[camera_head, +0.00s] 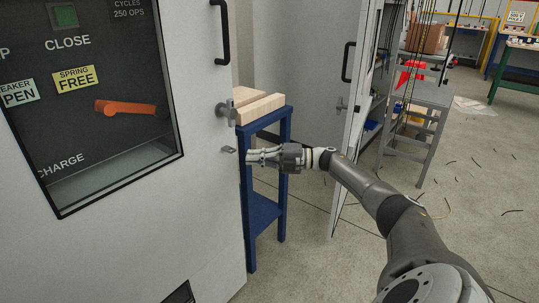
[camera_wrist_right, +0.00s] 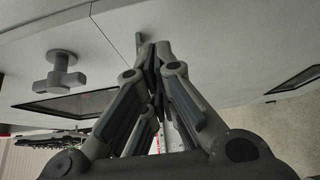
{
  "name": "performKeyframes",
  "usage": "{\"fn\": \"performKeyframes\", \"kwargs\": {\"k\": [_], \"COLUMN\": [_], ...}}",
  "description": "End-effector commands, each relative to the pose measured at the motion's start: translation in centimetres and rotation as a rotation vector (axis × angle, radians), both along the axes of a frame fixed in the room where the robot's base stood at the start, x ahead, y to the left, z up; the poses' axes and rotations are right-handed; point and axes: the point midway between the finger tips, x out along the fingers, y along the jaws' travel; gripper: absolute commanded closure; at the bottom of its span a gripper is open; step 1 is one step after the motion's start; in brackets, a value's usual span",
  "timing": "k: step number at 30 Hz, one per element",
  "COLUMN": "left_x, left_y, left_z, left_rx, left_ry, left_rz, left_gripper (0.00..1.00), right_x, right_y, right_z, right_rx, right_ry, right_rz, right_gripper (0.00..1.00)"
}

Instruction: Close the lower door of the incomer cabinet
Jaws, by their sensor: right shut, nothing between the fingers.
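The white cabinet front fills the left of the head view. Its upper door (camera_head: 195,70) has a dark window, and the lower door (camera_head: 215,230) has a dark vent at the bottom. The lower door also shows in the wrist view (camera_wrist_right: 225,45), with a seam between it and the upper door. A small latch (camera_head: 228,150) is near the door edge. My right gripper (camera_head: 250,157) is shut and empty, its fingertips close to this latch and edge; I cannot tell whether they touch. I cannot tell whether the lower door is fully flush. My left gripper is not in view.
A T-shaped knob (camera_head: 226,111) and a black handle (camera_head: 221,32) stick out from the upper door. A blue table (camera_head: 263,212) with wooden blocks stands behind the door edge. A grey door panel (camera_head: 345,150) and a grey step stool (camera_head: 430,95) stand right.

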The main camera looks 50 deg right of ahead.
Motion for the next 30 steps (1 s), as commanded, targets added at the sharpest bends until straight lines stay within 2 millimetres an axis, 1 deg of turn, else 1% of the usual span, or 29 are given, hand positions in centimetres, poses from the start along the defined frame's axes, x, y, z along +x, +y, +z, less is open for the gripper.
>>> {"fn": "performKeyframes", "kwargs": {"k": [1,6,12,18,30], "left_x": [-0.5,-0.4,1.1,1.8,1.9], "left_y": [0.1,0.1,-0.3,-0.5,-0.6], "left_z": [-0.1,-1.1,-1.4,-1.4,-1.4], "left_rx": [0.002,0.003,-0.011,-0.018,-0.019], "left_ry": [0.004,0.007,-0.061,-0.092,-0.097], "left_rz": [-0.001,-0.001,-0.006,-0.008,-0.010], "left_gripper": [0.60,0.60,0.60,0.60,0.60], "right_x": [0.0,-0.3,-0.5,-0.7,-0.8], "right_y": [-0.8,-2.8,-4.3,-5.0,-5.1], "right_z": [-0.1,-0.1,-0.1,-0.1,-0.1], "right_rx": [0.001,0.001,0.000,0.000,-0.001], "right_ry": [-0.002,-0.001,-0.001,0.001,0.002], "right_rz": [-0.004,-0.004,-0.002,0.000,0.000], "right_gripper": [1.00,1.00,1.00,1.00,1.00]}}
